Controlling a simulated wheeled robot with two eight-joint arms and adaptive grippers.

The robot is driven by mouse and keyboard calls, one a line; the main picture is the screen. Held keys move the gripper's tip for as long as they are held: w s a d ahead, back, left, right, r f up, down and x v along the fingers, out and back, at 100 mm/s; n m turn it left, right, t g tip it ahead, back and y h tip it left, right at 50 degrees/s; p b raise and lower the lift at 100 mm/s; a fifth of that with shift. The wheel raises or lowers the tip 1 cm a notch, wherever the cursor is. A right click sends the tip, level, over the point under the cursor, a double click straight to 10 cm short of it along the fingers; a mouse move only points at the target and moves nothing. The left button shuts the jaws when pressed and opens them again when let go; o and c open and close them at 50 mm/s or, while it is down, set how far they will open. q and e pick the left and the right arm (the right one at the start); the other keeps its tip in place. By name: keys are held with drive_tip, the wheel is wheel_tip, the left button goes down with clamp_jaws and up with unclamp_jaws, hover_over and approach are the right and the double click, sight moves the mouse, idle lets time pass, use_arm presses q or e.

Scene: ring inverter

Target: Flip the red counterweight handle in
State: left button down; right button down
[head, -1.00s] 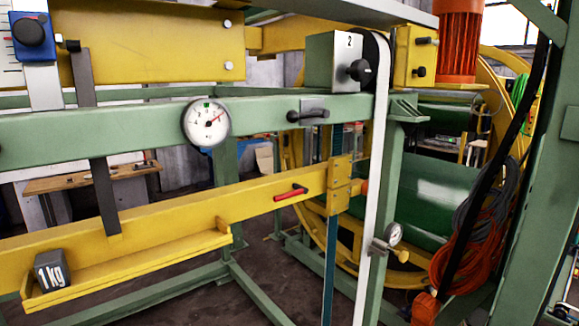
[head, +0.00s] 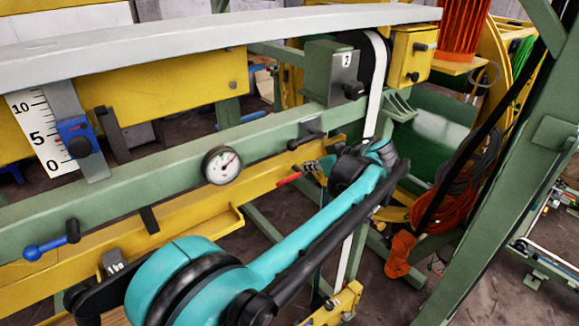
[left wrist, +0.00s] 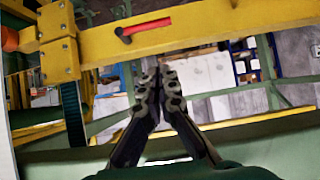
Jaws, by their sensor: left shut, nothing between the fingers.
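My left gripper (head: 312,166) is just right of the handle in the head view, partly hidden by my teal arm. In the left wrist view its fingers (left wrist: 160,72) are shut together and empty. Their tips appear below the handle in the picture, apart from it. My right gripper is not in view.
A green crossbar with the dial gauge (head: 222,165) runs above the yellow beam. A 1 kg weight (head: 114,262) sits on the beam's ledge. A white belt (head: 376,90) hangs near my arm. A blue lever (head: 48,243) is at the left.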

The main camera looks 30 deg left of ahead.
use_arm(q)
drive_tip(key=shift+a+f, duration=0.1)
drive_tip(key=p, duration=0.1)
hover_over(289, 179)
drive_tip(key=s+d, duration=0.2)
wheel_tip(289, 179, down, 6)
drive_tip(key=shift+a+f+p, duration=0.2)
drive_tip(key=shift+f, duration=0.65)
drive_tip(key=shift+a+f+p, duration=0.15)
drive_tip(key=shift+f, duration=0.7)
drive_tip(key=shift+s+f+t+b, duration=0.15)
drive_tip(key=shift+f+t+b, duration=0.1)
drive_tip(key=shift+t+b, duration=0.1)
